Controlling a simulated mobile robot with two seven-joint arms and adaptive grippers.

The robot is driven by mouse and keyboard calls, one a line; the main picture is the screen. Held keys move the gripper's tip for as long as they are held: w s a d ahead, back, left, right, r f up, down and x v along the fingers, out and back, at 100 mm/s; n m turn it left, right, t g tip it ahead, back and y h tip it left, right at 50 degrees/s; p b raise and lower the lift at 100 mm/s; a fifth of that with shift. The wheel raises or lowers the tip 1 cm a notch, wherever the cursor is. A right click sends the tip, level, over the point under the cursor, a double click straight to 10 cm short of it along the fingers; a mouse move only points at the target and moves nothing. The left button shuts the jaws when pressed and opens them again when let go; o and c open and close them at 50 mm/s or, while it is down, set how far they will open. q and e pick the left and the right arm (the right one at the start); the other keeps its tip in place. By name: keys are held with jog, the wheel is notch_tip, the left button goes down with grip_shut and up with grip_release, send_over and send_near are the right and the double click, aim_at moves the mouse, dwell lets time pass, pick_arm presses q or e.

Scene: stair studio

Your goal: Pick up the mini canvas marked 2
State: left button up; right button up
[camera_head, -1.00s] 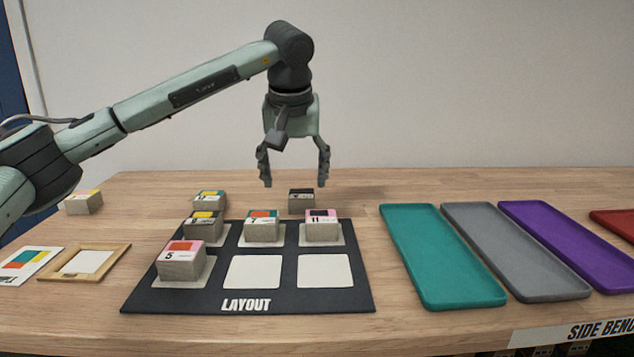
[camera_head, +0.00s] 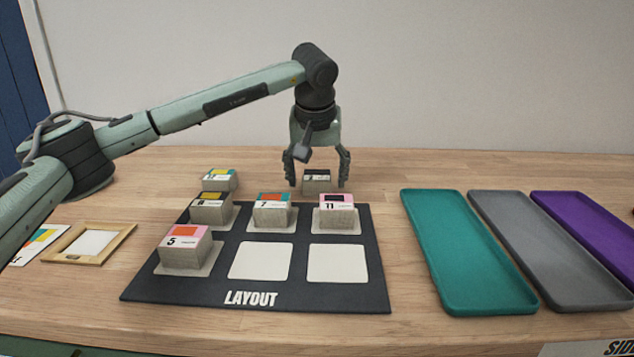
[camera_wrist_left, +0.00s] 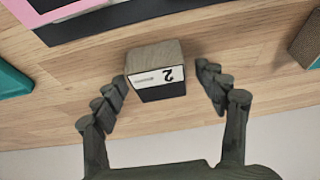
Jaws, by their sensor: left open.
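The mini canvas marked 2 (camera_head: 316,181) is a small block with a black and white top. It stands on the table behind the layout board. In the left wrist view the canvas (camera_wrist_left: 156,72) shows its white band with the 2, between the fingers. My left gripper (camera_head: 317,182) is open and points down over it, one finger on each side. In the left wrist view the gripper (camera_wrist_left: 168,95) shows gaps between its fingers and the block. My right gripper is not in view.
The dark layout board (camera_head: 215,288) holds canvases 5 (camera_head: 184,250), 8 (camera_head: 211,210), 7 (camera_head: 272,213) and 11 (camera_head: 338,214). Another canvas (camera_head: 219,181) stands behind it. Teal (camera_head: 466,260), grey (camera_head: 550,255) and purple (camera_head: 590,235) trays lie right. A wooden frame (camera_head: 122,228) lies left.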

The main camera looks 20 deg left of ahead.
pick_arm(q)
jog(key=c, duration=1.2)
jog(key=shift+r, duration=0.1)
